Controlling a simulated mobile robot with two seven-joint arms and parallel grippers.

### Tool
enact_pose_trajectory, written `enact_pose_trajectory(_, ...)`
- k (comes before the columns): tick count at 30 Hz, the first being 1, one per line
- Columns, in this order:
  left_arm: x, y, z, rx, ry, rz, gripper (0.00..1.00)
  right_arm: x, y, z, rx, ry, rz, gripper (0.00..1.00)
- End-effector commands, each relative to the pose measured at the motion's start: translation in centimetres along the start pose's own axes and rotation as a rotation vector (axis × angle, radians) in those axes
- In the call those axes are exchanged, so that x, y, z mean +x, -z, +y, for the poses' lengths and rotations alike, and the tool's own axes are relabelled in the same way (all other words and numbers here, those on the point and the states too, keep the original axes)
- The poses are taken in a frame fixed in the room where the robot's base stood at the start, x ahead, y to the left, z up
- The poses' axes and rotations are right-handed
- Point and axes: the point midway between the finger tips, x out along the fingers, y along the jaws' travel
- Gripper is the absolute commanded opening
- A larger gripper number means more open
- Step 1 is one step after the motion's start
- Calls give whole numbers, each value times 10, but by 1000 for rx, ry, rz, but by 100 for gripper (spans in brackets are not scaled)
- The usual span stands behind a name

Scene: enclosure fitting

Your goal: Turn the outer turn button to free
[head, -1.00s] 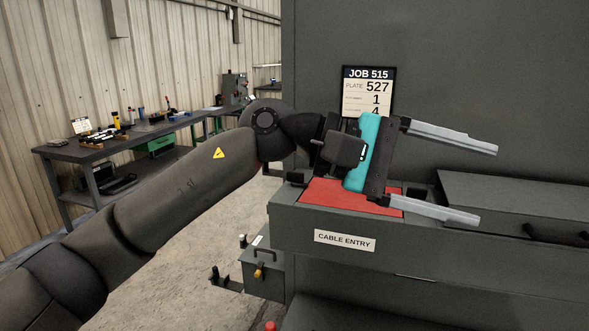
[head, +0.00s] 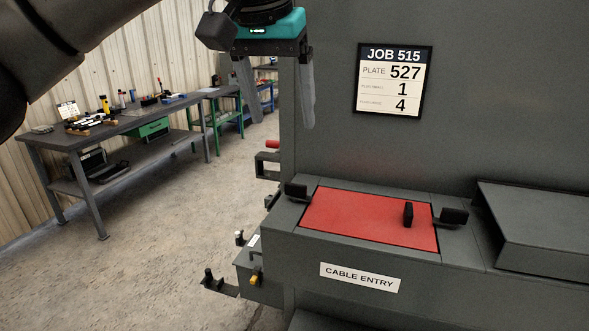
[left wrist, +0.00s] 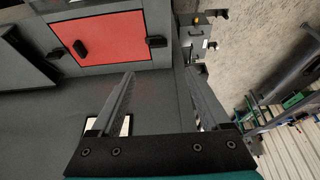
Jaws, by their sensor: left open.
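The red plate (head: 355,219) lies in the top of the cable entry ledge, with a black upright handle (head: 408,214) on it. One black turn button (head: 296,190) sits by its left edge, near the cabinet's outer side; another (head: 453,216) sits by its right edge. In the left wrist view the outer button (left wrist: 157,41) is beside the red plate (left wrist: 110,30); whether it overlaps the plate is unclear. My left gripper (head: 278,122) is open and empty, fingers down, well above and apart from the outer button. My right gripper is out of view.
A job placard (head: 393,81) hangs on the cabinet wall. A raised grey box (head: 540,225) stands right of the plate. A bracket (head: 218,287) and a box with a yellow knob (head: 256,277) stick out at lower left. A workbench (head: 110,130) stands farther back; the floor between is clear.

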Motion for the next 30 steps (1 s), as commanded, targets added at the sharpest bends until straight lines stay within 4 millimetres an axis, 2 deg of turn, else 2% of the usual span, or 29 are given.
enact_pose_trajectory(3,16,-1,0,0,0,-5,80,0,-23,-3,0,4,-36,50)
enact_pose_trajectory(8,49,-2,0,0,-1,-6,80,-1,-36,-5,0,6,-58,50)
enact_pose_trajectory(15,101,-2,1,-1,-2,-5,80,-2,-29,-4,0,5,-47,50)
enact_pose_trajectory(21,133,-1,1,-2,-3,-4,80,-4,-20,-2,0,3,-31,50)
enact_pose_trajectory(25,144,-1,1,-2,-3,-2,80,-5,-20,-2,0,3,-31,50)
enact_pose_trajectory(30,149,-1,1,-1,-2,-1,80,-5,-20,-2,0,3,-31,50)
